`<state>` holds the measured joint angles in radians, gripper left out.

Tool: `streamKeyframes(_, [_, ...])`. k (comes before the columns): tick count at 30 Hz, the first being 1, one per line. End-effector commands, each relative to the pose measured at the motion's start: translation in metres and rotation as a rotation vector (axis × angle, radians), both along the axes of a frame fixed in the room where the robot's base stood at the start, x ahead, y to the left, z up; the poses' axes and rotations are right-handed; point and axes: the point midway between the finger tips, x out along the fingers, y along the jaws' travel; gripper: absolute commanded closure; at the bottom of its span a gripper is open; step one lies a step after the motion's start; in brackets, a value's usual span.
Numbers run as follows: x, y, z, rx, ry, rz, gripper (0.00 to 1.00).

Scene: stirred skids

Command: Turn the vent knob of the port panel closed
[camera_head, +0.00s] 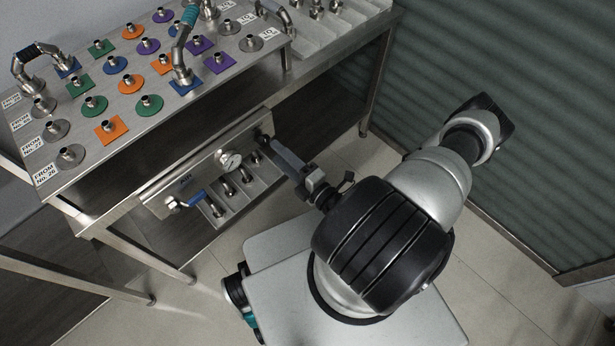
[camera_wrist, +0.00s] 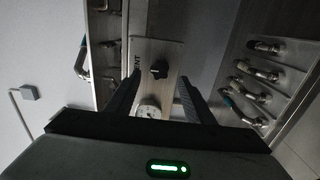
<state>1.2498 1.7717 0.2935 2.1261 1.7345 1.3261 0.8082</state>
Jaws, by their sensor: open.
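The port panel (camera_head: 205,168) is a metal plate under the front edge of the bench. The black vent knob (camera_wrist: 159,69) stands on it near the printed word VENT in the wrist view, at the panel's right end. In the head view my gripper (camera_head: 272,145) reaches this end and largely hides the knob. In the wrist view my gripper (camera_wrist: 160,82) is open, and the knob shows between and just beyond its two fingertips. No contact is visible. I cannot tell the knob's exact turn position.
A round gauge (camera_head: 230,160) sits left of the knob, with a blue-handled valve (camera_head: 192,199) farther left. Several metal ports (camera_head: 228,186) lie below. The bench top (camera_head: 75,185) overhangs the panel and carries several fittings on coloured pads. The floor in front is partly clear.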

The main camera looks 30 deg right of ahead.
Motion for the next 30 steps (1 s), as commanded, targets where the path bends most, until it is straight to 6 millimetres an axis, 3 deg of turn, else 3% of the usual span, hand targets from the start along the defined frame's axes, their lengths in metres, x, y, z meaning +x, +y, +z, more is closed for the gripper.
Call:
streamKeyframes(9, [-0.076,-0.025,0.000,0.001,0.003,-0.002,0.52])
streamKeyframes(15, [-0.107,-0.036,0.000,0.000,0.001,-0.003,0.52])
streamKeyframes(21, [-0.120,-0.039,0.000,0.001,0.000,0.000,0.52])
streamKeyframes(30, [-0.121,-0.039,0.000,0.001,0.000,0.000,0.52])
